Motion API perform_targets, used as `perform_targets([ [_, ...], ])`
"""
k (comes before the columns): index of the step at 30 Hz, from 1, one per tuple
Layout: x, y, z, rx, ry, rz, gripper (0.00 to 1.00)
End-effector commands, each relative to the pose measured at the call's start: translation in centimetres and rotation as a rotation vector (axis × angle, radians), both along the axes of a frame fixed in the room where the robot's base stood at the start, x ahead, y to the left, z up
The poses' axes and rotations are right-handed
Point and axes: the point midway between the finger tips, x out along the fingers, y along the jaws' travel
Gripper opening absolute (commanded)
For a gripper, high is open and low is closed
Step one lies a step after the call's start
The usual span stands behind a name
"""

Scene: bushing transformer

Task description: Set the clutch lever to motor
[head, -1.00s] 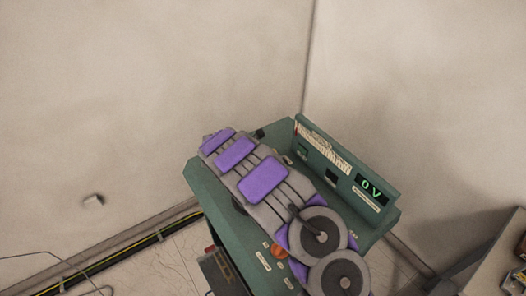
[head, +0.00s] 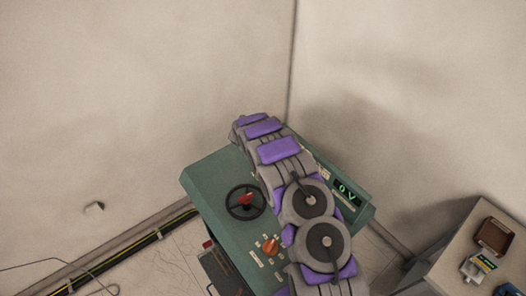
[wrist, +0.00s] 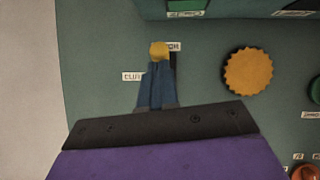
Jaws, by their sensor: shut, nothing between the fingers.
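In the wrist view, a small yellow knob (wrist: 159,49), likely the tip of the clutch lever, shows right at the ends of my blue fingers. My gripper (wrist: 159,64) is shut and points at the green panel. The lever's shaft is not visible, and I cannot tell whether the fingers touch the knob. A label (wrist: 132,76) starting "CLU" is left of the fingers. Another label (wrist: 174,47), ending in "OR", is just right of the knob. In the head view, my arm lies over the green console (head: 213,190) and hides the lever and gripper.
A round orange-yellow knob (wrist: 248,70) sits right of my fingers. A raised box edge (wrist: 230,10) crosses the top of the wrist view. The head view shows a black handwheel (head: 230,207), an orange knob (head: 270,245) and a "0 V" display (head: 346,190). A cabinet (head: 450,245) stands at right.

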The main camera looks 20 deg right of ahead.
Motion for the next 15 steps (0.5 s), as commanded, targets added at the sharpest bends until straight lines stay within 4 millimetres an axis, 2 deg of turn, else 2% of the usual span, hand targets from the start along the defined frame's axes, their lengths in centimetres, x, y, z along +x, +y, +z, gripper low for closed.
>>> perform_targets([
  [6,0.3,-0.9,0.0,0.000,0.001,-0.001,0.00],
  [15,0.5,-1.3,-0.1,-0.001,-0.001,0.000,0.00],
])
